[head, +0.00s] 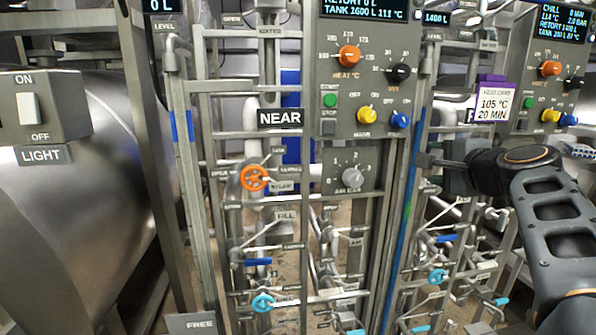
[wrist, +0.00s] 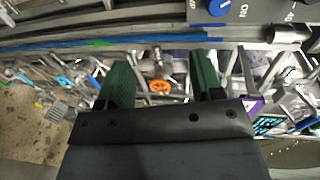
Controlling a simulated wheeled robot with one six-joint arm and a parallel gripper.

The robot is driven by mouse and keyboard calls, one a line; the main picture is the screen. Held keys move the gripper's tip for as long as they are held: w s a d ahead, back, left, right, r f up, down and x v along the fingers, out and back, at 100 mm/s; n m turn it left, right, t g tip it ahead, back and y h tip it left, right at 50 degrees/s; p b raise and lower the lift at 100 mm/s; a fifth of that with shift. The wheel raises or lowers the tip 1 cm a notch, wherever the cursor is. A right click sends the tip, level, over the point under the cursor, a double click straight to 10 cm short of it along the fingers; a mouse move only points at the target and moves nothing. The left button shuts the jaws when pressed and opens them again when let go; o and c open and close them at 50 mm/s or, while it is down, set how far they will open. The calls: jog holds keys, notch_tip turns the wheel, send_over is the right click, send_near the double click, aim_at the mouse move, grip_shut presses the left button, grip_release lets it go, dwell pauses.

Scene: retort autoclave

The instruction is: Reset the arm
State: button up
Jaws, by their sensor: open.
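My gripper shows in the wrist view (wrist: 163,85) with its two green fingers spread apart and nothing between them. In the head view, my dark arm comes in from the right edge. Its end is in front of the pipe frame right of the NEAR panel (head: 358,60), below the white heat card (head: 494,103). The fingertips are hard to make out in the head view. An orange handwheel (wrist: 160,87) lies beyond the gap between the fingers in the wrist view.
A LIGHT switch box (head: 40,108) and a large steel vessel (head: 85,200) stand at the left. An orange valve wheel (head: 254,178), cyan valve wheels (head: 263,303) and pipes fill the middle. A second control panel (head: 548,75) is at the upper right, close to my arm.

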jog(key=s+a+f+n+g+p, duration=0.3)
jog(key=f+n+g, duration=0.1)
jog(key=f, duration=0.4)
jog(key=s+a+f+n+g+p, duration=0.2)
jog(key=s+a+f+n+g, duration=0.15)
jog(key=f, duration=0.45)
jog(key=s+a+f+n+g+h+p, duration=0.1)
jog(key=s+a+f+n+g+p, duration=0.3)
jog(key=s+a+n+p, duration=0.4)
jog(key=shift+s+n+g+h, duration=0.35)
jog(key=shift+s+n, duration=0.3)
jog(key=shift+s, duration=0.4)
